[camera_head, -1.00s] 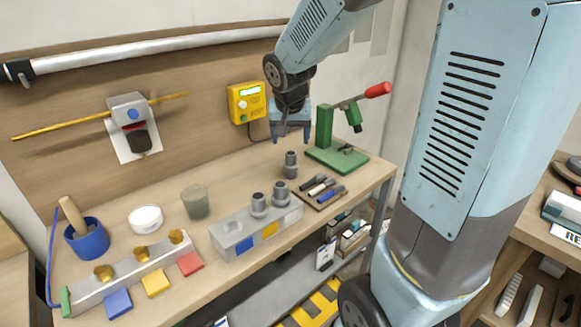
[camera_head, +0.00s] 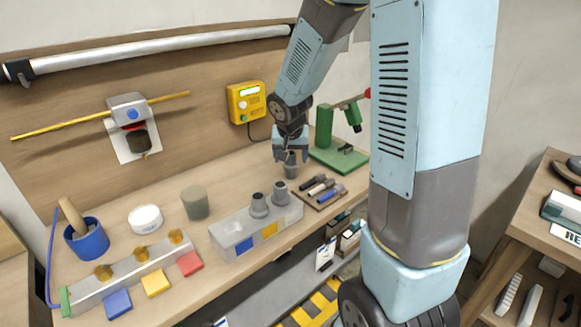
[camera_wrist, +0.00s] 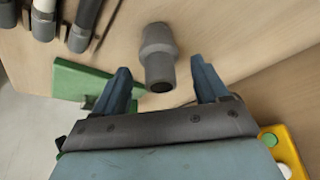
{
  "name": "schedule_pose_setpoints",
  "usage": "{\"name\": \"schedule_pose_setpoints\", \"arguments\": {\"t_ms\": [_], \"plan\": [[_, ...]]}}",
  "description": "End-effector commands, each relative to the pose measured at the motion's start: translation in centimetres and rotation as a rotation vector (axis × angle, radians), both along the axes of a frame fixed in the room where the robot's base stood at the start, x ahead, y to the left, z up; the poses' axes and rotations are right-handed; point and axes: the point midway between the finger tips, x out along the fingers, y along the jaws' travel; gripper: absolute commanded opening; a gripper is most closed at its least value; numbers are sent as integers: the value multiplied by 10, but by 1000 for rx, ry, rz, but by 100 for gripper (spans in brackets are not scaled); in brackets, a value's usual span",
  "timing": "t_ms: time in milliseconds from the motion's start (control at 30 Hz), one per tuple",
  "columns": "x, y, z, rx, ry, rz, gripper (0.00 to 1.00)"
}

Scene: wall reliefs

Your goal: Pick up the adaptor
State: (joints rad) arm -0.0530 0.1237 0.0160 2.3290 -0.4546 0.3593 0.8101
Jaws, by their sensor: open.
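The adaptor looks to be the grey stepped cylinder (camera_head: 290,166) standing on the workbench behind the metal block. My gripper (camera_head: 291,154) is right above it in the head view, with its fingers around or just over the cylinder's top. In the wrist view the cylinder (camera_wrist: 158,55) lies between and beyond the two blue fingertips of my open gripper (camera_wrist: 161,78), with a gap on each side. It is not gripped. Two similar grey pieces (camera_head: 269,203) stand in the metal block (camera_head: 232,239).
A green press (camera_head: 335,152) stands close on the right. A small tray of tools (camera_head: 320,191) lies in front of the cylinder. A yellow box (camera_head: 246,102) is on the wall behind. A grey-green cup (camera_head: 195,203) stands to the left, with open bench between.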

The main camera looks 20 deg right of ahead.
Motion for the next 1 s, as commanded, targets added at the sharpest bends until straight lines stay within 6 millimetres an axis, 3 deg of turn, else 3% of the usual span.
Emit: {"name": "schedule_pose_setpoints", "arguments": {"t_ms": [300,600,1000], "plan": [[14,-4,-26,0,1,2,74],[14,-4,-28,1,0,1,73],[14,-4,-27,1,0,1,34]]}}
